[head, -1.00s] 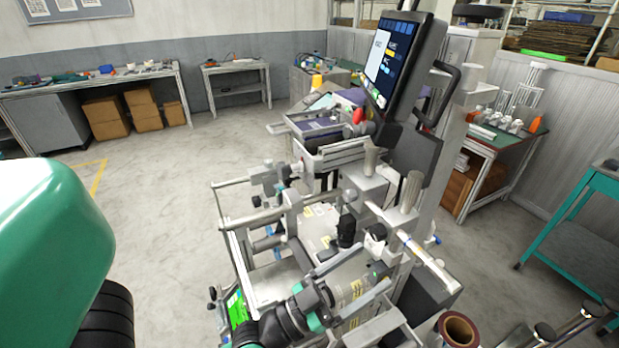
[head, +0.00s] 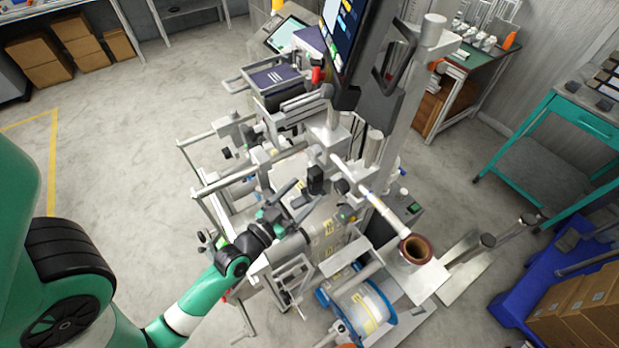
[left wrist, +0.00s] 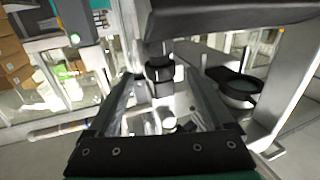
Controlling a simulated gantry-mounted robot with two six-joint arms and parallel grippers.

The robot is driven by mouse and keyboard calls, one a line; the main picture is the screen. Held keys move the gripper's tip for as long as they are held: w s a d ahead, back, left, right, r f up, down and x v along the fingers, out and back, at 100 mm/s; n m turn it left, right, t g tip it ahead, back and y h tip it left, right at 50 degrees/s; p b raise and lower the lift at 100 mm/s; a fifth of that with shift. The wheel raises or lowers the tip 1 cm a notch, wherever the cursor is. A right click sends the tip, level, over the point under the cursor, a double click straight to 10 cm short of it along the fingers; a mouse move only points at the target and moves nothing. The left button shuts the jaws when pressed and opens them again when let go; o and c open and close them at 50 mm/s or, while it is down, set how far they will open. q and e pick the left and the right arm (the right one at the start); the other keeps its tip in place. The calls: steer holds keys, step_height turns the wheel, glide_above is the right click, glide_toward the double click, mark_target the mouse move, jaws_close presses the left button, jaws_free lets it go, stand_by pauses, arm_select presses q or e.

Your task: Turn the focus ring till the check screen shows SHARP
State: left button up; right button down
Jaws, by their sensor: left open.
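A dark ribbed cylinder (head: 316,180), probably the focus ring on its lens, stands on the grey machine (head: 290,165) in the head view. In the left wrist view the black ring (left wrist: 160,72) sits between and a little beyond the fingertips. My left gripper (head: 296,201) is open and reaches toward it from the lower left; its fingers (left wrist: 160,82) flank the ring with gaps visible on both sides. A small green-lit display (left wrist: 66,74) is at upper left in the left wrist view, its text unreadable. My right gripper is out of view.
A large monitor (head: 345,28) rises above the machine, cut by the top edge. Thin rails (head: 232,180) flank the machine's left side. A blue-rimmed reel (head: 362,310) and a brown roll (head: 416,248) are at front right. Floor at left is clear.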

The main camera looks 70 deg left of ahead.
mark_target(308, 185)
arm_select(q)
steer(key=x, duration=0.3)
steer(key=shift+w, duration=0.1)
steer(key=shift+f, duration=0.1)
jaws_close()
steer(key=f+b, duration=0.1)
steer(key=b, duration=0.4)
steer(key=shift+a+f+h, duration=0.3)
steer(key=shift+f+h, duration=0.1)
steer(key=m+h+b, duration=0.1)
steer(key=b, duration=0.1)
steer(key=r+m+t+h+b, duration=0.1)
steer(key=b, duration=0.2)
steer(key=shift+a, duration=0.15)
steer(key=shift+r+m+t+h+b, duration=0.35)
steer(key=shift+m+h, duration=0.15)
steer(key=shift+h, duration=0.3)
steer(key=shift+r, duration=0.15)
jaws_free()
